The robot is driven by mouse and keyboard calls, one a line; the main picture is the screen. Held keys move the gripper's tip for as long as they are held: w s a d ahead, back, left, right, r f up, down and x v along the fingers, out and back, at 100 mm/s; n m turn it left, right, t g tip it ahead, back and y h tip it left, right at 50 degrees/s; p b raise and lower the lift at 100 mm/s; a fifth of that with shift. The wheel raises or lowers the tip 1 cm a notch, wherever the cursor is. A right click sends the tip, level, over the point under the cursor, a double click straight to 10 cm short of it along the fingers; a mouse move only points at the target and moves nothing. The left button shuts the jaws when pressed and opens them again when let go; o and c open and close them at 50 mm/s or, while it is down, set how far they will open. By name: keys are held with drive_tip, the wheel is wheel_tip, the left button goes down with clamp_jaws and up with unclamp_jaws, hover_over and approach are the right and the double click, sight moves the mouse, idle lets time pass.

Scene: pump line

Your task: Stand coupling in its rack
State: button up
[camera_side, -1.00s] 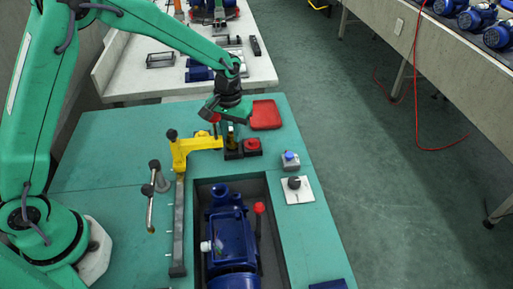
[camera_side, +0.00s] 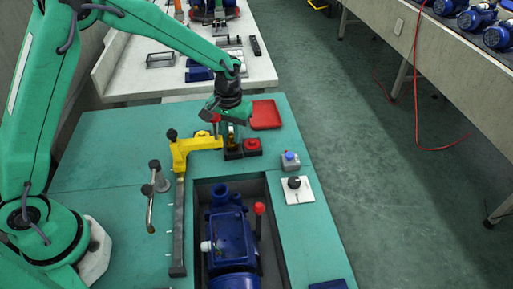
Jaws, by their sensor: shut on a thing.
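My gripper (camera_side: 229,128) is at the back of the green bench, shut on the coupling (camera_side: 231,141), a small brass-coloured piece. The jaws hide most of the coupling, which looks about upright. The rack (camera_side: 234,154) is a low dark block directly under it, with a red-topped part (camera_side: 252,144) at its right side. The coupling's lower end is at or just above the rack; I cannot tell whether it is seated.
A yellow clamp arm (camera_side: 190,146) stands close to the left of my gripper. A red tray (camera_side: 265,115) lies behind to the right. A blue pump (camera_side: 230,240) sits in the bench recess in front.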

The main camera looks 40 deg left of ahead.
drive_tip(key=shift+f, duration=0.3)
idle(0.6)
drive_tip(key=o, duration=0.9)
drive_tip(key=shift+o, duration=0.2)
drive_tip(key=shift+r, duration=0.15)
drive_tip(key=shift+r, duration=2.85)
